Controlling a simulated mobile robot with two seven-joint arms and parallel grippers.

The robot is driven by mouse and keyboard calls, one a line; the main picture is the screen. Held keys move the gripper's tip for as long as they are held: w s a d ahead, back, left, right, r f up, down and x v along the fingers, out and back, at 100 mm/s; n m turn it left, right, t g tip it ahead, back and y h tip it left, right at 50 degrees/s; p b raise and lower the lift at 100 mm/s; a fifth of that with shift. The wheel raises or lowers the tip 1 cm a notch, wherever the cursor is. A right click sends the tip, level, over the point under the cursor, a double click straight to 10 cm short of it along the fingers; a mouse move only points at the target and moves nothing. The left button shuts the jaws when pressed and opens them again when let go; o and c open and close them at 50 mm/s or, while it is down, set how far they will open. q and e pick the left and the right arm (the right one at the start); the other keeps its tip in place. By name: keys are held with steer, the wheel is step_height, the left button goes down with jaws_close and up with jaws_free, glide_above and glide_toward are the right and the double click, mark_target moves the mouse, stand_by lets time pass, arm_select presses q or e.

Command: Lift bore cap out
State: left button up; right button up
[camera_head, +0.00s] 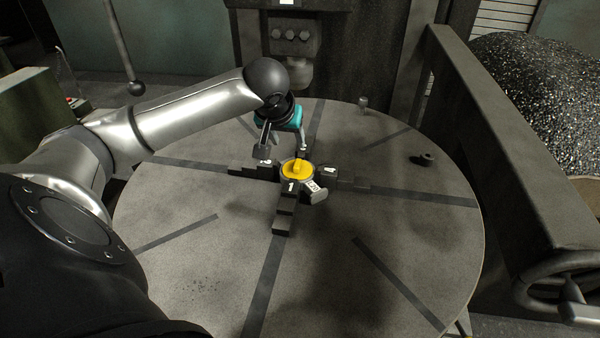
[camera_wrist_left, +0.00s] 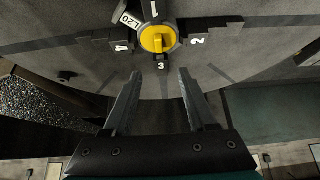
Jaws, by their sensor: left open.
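The yellow bore cap (camera_head: 297,169) sits on a grey casting (camera_head: 317,190) at the middle of the round table (camera_head: 390,250), with a raised grip bar across its top. In the left wrist view the cap (camera_wrist_left: 157,39) shows at the top centre, beside the casting's L20 label. My left gripper (camera_head: 282,153) is open and empty, behind and slightly left of the cap in the head view. In the left wrist view its two fingers (camera_wrist_left: 160,75) are spread, with the cap beyond their tips and nothing between them. My right gripper is not in view.
Dark stepped jaws (camera_head: 284,212) with number labels surround the casting. A small dark ring (camera_head: 427,160) and a small peg (camera_head: 362,103) stand on the table's back right. A chip heap (camera_head: 540,100) and handwheel (camera_head: 560,285) lie off to the right. The table's front is clear.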

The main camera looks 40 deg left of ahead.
arm_select(q)
steer(key=b, duration=0.1)
glide_toward(297, 163)
steer(key=x, duration=0.4)
steer(key=shift+a, duration=0.15)
steer(key=shift+b+x, duration=0.65)
steer(key=shift+x, duration=1.8)
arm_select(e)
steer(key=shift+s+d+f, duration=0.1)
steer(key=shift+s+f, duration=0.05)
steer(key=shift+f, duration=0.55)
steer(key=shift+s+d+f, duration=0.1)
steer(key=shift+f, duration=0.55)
arm_select(q)
jaws_close()
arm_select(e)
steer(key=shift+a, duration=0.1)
